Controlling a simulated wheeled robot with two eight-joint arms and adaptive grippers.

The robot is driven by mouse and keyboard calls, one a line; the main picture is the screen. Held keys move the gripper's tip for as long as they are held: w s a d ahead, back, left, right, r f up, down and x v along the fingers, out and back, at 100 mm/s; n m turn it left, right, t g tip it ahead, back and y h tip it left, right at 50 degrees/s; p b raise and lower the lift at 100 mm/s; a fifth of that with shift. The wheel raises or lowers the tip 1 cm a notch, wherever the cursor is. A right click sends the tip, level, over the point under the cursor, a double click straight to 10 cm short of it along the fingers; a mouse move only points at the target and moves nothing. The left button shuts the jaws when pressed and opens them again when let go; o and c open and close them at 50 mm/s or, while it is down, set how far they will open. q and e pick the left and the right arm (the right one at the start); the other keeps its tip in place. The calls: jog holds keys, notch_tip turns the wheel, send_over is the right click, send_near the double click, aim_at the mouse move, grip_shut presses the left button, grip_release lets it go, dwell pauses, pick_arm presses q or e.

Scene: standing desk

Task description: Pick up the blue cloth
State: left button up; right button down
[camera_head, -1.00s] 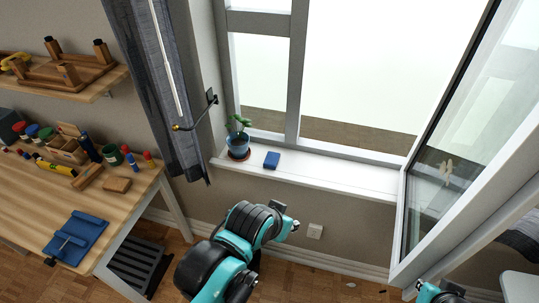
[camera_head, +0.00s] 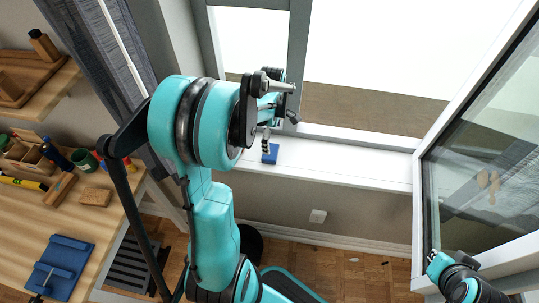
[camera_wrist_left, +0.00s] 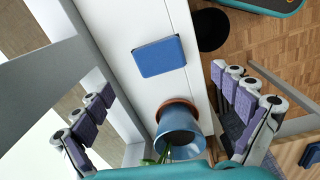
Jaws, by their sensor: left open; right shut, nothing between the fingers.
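The blue cloth (camera_head: 270,153) is a small folded rectangle lying flat on the white window sill. It also shows in the left wrist view (camera_wrist_left: 159,56), above the middle. My left gripper (camera_head: 267,137) is over the sill by the cloth. My right gripper (camera_head: 436,257) is low at the right by the window frame, shut and empty.
A blue plant pot (camera_wrist_left: 180,133) on a brown saucer stands on the sill beside the cloth, hidden by my arm in the head view. The open window pane (camera_head: 490,150) is at the right. A wooden desk (camera_head: 25,225) with tools is at the left.

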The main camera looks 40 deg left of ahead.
pick_arm(q)
jog(key=shift+w+a+f+n, duration=0.2)
jog(key=shift+a+f+n, duration=0.2)
jog(key=shift+f, duration=0.1)
jog(key=shift+w+a+f+n, duration=0.2)
jog(key=shift+a+f+n, duration=0.1)
jog(key=shift+a+f, duration=0.15)
jog(key=shift+s+d+f+b, duration=0.15)
jog(key=shift+f+b, duration=0.1)
jog(key=shift+f, duration=0.2)
jog(key=shift+s+d+f+b, duration=0.1)
jog(key=shift+f+b, duration=0.15)
jog(key=shift+f, duration=0.2)
notch_tip(320, 180, down, 6)
jog(key=b, duration=0.2)
jog(key=shift+d+r+b, duration=0.15)
jog(key=shift+r+b, duration=0.05)
jog(key=shift+b, duration=0.15)
jog(key=shift+r, duration=0.1)
jog(key=c, duration=1.1)
